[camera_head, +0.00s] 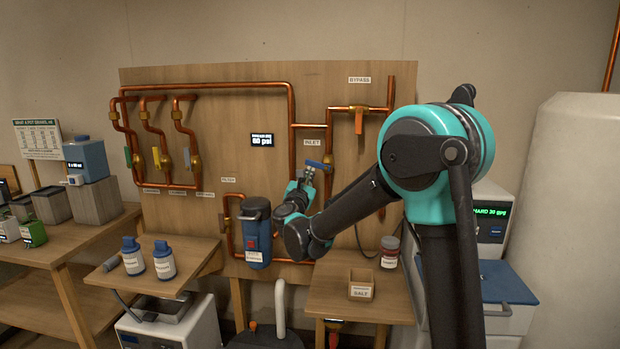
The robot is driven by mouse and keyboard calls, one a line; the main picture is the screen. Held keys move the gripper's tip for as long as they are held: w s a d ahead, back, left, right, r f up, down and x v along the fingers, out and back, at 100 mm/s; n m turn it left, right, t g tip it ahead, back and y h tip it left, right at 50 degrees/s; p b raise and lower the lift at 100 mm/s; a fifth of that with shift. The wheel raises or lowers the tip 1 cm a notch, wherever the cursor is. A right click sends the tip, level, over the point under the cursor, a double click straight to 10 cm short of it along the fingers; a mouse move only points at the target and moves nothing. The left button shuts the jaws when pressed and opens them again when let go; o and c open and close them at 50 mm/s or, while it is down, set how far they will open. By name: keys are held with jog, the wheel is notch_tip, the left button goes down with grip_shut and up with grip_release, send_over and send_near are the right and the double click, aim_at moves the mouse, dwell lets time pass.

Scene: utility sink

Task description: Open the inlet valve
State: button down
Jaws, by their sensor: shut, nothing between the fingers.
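The inlet valve's blue lever handle (319,165) is on the copper pipework of the wooden board, just below the "INLET" label (314,142). The lever lies close to level, slightly tilted, across the run of the upright pipe. My gripper (308,176) is shut and empty, right at the lever's left part and just below it. I cannot tell whether the fingers touch the lever. The valve body is partly hidden behind the gripper.
The bypass valve (359,121) has an orange handle pointing down at upper right. A blue filter housing (257,232) hangs left of my arm. A salt box (361,285) and a red-labelled jar (390,252) stand on the small table below. A pressure display (262,141) reads 60 psi.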

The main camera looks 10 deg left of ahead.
aim_at(310, 163)
notch_tip(310, 163, up, 2)
jog(key=m, duration=0.3)
jog(key=m+h, duration=0.1)
jog(key=m, duration=0.1)
jog(key=shift+r+m+g+h, duration=0.2)
jog(key=shift+m+g+h, duration=0.1)
jog(key=shift+m+g, duration=0.1)
jog(key=m, duration=0.1)
jog(key=r+m, duration=0.1)
jog(key=m, duration=0.1)
jog(key=shift+d+r+g+h, duration=0.1)
jog(key=shift+r+g+h, duration=0.05)
jog(key=shift+g+h, duration=0.15)
jog(key=m, duration=0.2)
jog(key=d+r+m+g, duration=0.1)
jog(key=m, duration=0.1)
jog(key=d+r+m, duration=0.1)
jog(key=m, duration=0.1)
jog(key=shift+d+r+g, duration=0.1)
jog(key=shift+r+g, duration=0.15)
jog(key=shift+g, duration=0.05)
jog(key=shift+d, duration=0.1)
